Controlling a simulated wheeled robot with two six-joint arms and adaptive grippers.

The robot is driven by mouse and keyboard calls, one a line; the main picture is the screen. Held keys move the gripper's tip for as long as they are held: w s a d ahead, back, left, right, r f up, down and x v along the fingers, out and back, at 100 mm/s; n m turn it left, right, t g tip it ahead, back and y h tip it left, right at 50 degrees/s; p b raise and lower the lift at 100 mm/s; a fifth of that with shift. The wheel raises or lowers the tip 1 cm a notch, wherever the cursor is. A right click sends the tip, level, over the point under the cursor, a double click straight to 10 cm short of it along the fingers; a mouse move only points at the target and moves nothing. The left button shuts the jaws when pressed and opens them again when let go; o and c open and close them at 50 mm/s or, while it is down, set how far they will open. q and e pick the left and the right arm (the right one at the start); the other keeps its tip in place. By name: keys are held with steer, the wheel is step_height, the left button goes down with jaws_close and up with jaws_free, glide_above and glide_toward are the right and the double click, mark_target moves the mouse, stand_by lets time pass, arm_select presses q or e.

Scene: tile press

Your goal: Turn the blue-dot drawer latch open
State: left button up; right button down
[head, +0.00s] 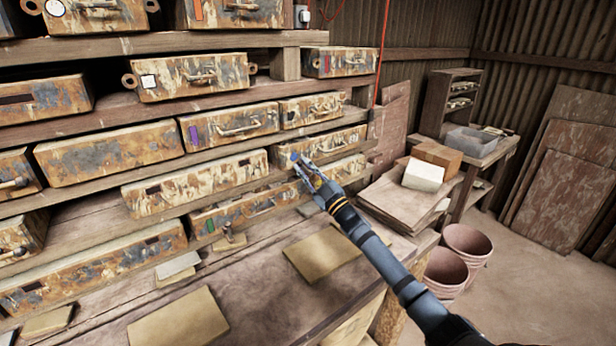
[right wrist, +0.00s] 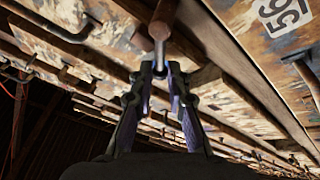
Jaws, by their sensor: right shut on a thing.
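The rusty, mottled drawer (head: 330,142) with a small blue mark (head: 295,157) at its left end sits in the rack, in the middle of the head view. My right gripper (head: 304,167) reaches to its lower left front, close to the blue mark. In the right wrist view, my right gripper (right wrist: 160,72) has its two fingers shut on a slim metal latch stem (right wrist: 159,50) that hangs from a brown rounded part (right wrist: 163,18). The fingers hide the latch in the head view. My left gripper is not in view.
More rusty drawers with handles fill the rack, such as one with a purple mark (head: 230,126). Flat tan tiles (head: 178,318) lie on the bench below. The floor there is open.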

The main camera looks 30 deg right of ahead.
steer(key=n, duration=0.1)
steer(key=n+y, duration=0.1)
steer(key=shift+a+f+n+g, duration=0.25)
steer(key=shift+f+n+g, duration=0.1)
steer(key=shift+n+g, duration=0.05)
steer(key=n+y, duration=0.1)
steer(key=n, duration=0.1)
steer(key=n+g+y, duration=0.1)
steer(key=n, duration=0.1)
steer(key=shift+a+f+y, duration=0.3)
steer(key=shift+f, duration=0.1)
steer(key=n, duration=0.1)
steer(key=f+n+g+y, duration=0.1)
steer(key=n, duration=0.2)
steer(key=shift+s+a+f+n+g, duration=0.1)
steer(key=shift+a+f+n+g, duration=0.1)
steer(key=shift+a+n+g, duration=0.1)
steer(key=shift+f+n+g+y, duration=0.25)
steer(key=shift+f+n+g, duration=0.1)
steer(key=shift+n, duration=0.45)
steer(key=shift+f+n+g+y, duration=0.25)
steer(key=shift+n+g, duration=0.1)
steer(key=shift+n, duration=0.45)
steer(key=c, duration=1.4)
jaws_free()
steer(key=shift+c, duration=0.2)
